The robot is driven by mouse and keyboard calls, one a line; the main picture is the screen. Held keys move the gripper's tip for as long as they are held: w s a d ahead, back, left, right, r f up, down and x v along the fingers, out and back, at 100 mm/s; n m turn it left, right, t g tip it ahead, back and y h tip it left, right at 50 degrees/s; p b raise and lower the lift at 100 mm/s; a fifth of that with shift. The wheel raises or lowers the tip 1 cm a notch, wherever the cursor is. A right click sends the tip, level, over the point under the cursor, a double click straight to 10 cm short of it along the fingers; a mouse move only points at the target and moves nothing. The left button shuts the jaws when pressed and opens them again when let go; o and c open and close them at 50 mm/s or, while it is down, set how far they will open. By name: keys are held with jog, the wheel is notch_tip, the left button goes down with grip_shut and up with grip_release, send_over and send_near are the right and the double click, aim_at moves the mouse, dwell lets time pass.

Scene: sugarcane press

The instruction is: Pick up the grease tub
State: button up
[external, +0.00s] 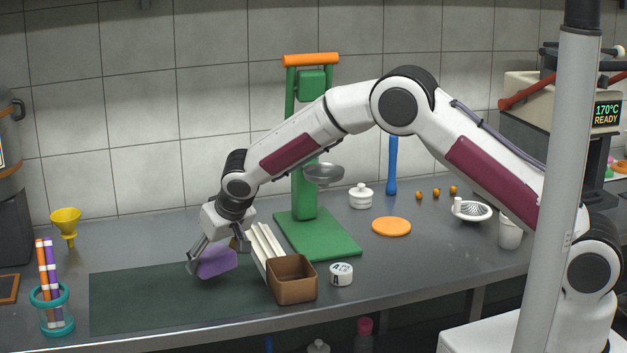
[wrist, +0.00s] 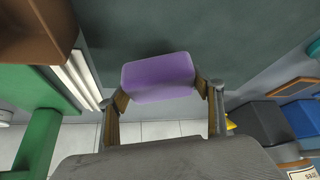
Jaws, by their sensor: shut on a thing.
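My gripper (external: 215,257) is over the dark green mat (external: 130,302) and shut on a purple block (external: 217,263) with rounded edges. In the wrist view the purple block (wrist: 158,78) sits between the two fingertips (wrist: 161,92). I cannot tell whether it touches the mat or hangs just above it. A small round white tub (external: 341,274) with dark markings, which looks like the grease tub, stands on the counter to the right of the brown box. It is apart from my gripper and does not show in the wrist view.
The open brown box (external: 291,290) and pale sticks (external: 263,244) stand right of my gripper, before the green press (external: 318,234). A teal holder with tubes (external: 52,315) and a yellow funnel (external: 66,222) are at left. The mat's left part is clear.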

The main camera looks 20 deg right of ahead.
aim_at(214, 272)
jog(key=shift+f, duration=0.15)
jog(key=shift+f, duration=1.75)
jog(key=shift+f, duration=0.2)
jog(key=o, duration=0.9)
jog(key=shift+o, duration=0.2)
jog(key=shift+r, duration=0.1)
jog(key=shift+v, duration=1.3)
jog(key=v, duration=0.9)
jog(key=shift+r, duration=0.3)
jog(key=shift+d, duration=0.15)
